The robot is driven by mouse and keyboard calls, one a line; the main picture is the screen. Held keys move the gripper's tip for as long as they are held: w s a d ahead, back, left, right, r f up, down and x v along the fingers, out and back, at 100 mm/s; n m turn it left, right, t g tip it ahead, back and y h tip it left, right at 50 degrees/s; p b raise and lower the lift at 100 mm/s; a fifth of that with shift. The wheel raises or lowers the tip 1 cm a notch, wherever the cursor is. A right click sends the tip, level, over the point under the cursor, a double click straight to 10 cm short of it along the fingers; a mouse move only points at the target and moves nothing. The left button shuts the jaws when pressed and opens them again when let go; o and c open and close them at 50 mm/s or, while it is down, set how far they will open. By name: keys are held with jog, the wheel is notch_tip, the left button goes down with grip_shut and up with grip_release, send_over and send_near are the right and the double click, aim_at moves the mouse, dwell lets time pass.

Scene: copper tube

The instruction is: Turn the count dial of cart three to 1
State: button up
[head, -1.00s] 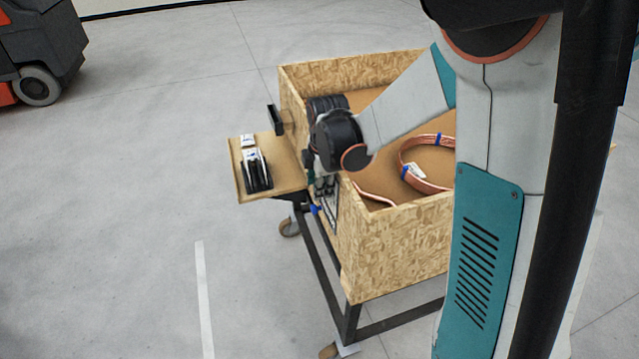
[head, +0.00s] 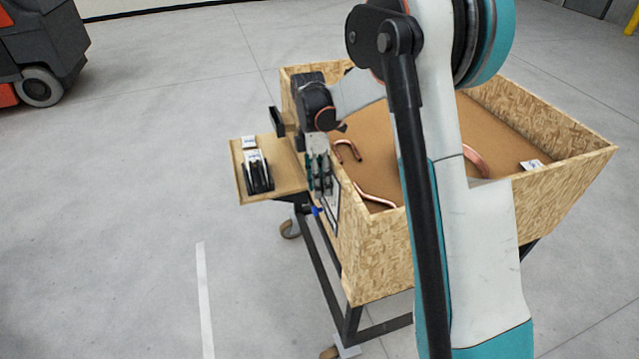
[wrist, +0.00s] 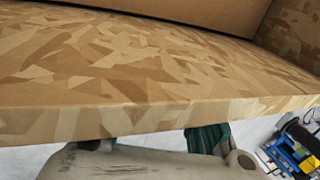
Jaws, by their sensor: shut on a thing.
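The cart (head: 385,255) is a chipboard crate on a dark wheeled frame. A pale panel (head: 333,212) is on its left outer wall, largely covered by my gripper (head: 320,182). My gripper points down along that wall, its teal fingers close together at the panel and shut on the count dial. The dial itself is hidden by the fingers, and its reading cannot be seen. In the wrist view, the crate's rim (wrist: 180,115) crosses the picture and hides most of my gripper; the teal finger parts (wrist: 207,138) show just below it.
A wooden side shelf (head: 285,165) with a black device (head: 257,172) sticks out left of the crate. Copper tubes (head: 347,151) lie inside. A blue part (head: 316,211) sits below the panel. An orange and dark machine (head: 40,55) stands far left. The floor at left is free.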

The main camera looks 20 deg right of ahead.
dwell(0.4)
jog(key=o, duration=1.1)
jog(key=shift+c, duration=0.2)
jog(key=v, duration=1.2)
